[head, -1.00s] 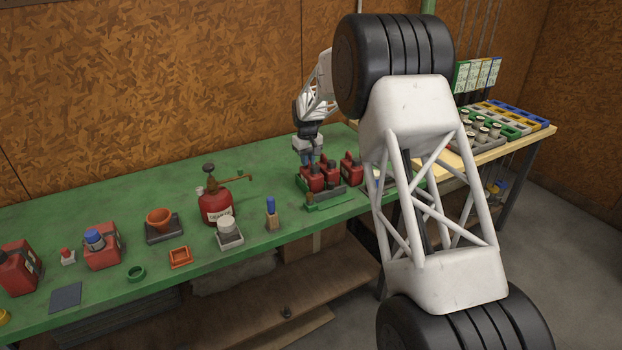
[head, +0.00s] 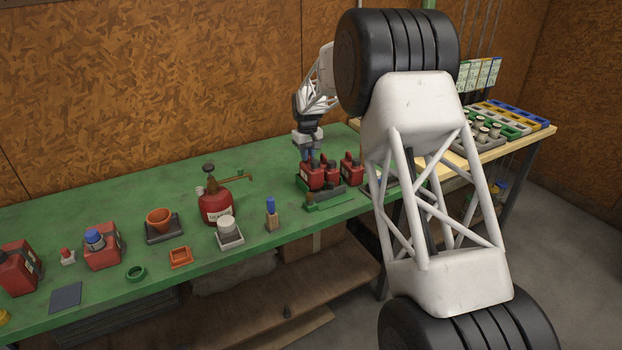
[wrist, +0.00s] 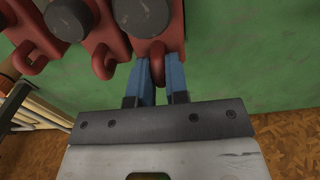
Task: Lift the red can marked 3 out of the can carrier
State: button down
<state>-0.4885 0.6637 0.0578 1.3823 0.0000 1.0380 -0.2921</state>
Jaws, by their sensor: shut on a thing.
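Several red cans stand in a row in the can carrier (head: 332,191) on the green bench. The leftmost red can (head: 312,175) is under my gripper (head: 309,156). In the wrist view, the blue fingers of my gripper (wrist: 161,82) close on the handle loop of this can (wrist: 158,50), beside its dark grey cap (wrist: 141,14). Two other red cans (wrist: 103,35) (wrist: 35,35) stand to its left there. No number is readable on any can, so I cannot tell which is marked 3. The held can's base is hard to see.
A red oil can (head: 216,205) with a brass spout stands left of the carrier. A blue-topped brush (head: 271,214) and a green tool (head: 328,202) are in front. Bare green bench lies behind.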

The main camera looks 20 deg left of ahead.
jog(key=shift+r, duration=2.05)
